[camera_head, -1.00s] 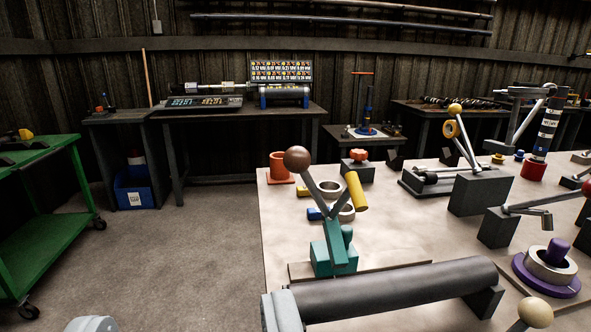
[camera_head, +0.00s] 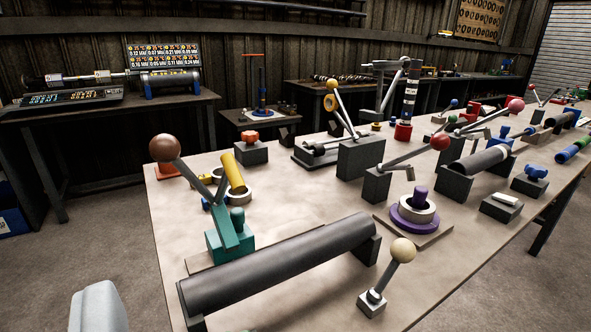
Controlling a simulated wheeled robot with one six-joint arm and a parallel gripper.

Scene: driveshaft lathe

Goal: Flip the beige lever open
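The beige lever is a short grey rod with a beige ball knob (camera_head: 403,250), at the lower right of centre near the table's front edge. Its rod rises from a small pale metal base (camera_head: 372,303) and tilts to the upper right. Nothing touches the lever, and its knob and base are both in clear view. My gripper's fingers do not show. A pale grey rounded piece at the bottom left looks like part of my own body, well apart from the lever.
A dark cylinder (camera_head: 280,265) lies on supports left of the lever. A teal clamp (camera_head: 230,235) with a brown ball (camera_head: 165,148) stands behind it. A purple ring fixture (camera_head: 415,217) and a red-ball lever (camera_head: 439,141) stand farther back. The tabletop (camera_head: 450,285) right of the lever is clear.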

